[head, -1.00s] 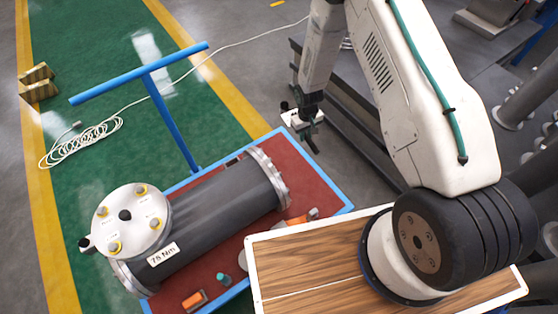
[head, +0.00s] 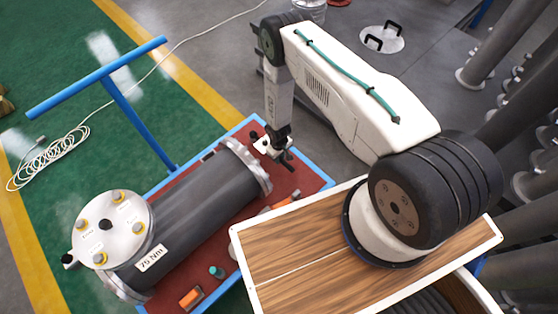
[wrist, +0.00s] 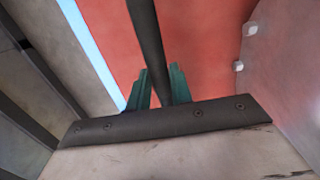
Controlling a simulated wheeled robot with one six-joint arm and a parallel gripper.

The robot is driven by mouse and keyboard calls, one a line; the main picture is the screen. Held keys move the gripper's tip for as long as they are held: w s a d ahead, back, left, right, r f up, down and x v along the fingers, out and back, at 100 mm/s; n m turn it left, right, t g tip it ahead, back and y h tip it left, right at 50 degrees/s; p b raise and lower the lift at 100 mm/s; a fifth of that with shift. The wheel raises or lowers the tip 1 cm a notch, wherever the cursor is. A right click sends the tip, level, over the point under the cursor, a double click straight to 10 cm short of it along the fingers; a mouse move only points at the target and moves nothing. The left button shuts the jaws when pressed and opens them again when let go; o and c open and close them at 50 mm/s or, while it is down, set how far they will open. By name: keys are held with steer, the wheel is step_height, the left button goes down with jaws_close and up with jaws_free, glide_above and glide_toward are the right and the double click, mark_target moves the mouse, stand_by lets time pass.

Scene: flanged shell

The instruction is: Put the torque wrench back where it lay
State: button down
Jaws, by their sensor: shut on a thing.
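My gripper (wrist: 160,88) is shut on a dark rod, the torque wrench (wrist: 148,40), whose shaft runs up between the green fingertips in the wrist view. In the head view my gripper (head: 282,155) hangs above the back right part of the red cart deck (head: 308,178), close to the shell's right flange. The wrench is mostly hidden there, and I cannot tell whether it touches the deck. The grey flanged shell (head: 190,215) lies on the deck, with a bolted round cover and a "75 Nm" label at its left end.
The flange (wrist: 285,75) rises close on the right in the wrist view. The cart's blue rim (wrist: 90,45) runs on the left. An orange item (head: 285,201), an orange block (head: 191,298) and a teal cap (head: 217,271) are on the deck. A wooden top (head: 285,255) stands in front.

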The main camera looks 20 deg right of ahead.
steer(key=shift+f, duration=1.75)
steer(key=c, duration=1.3)
jaws_free()
steer(key=shift+f, duration=0.1)
steer(key=shift+o, duration=0.2)
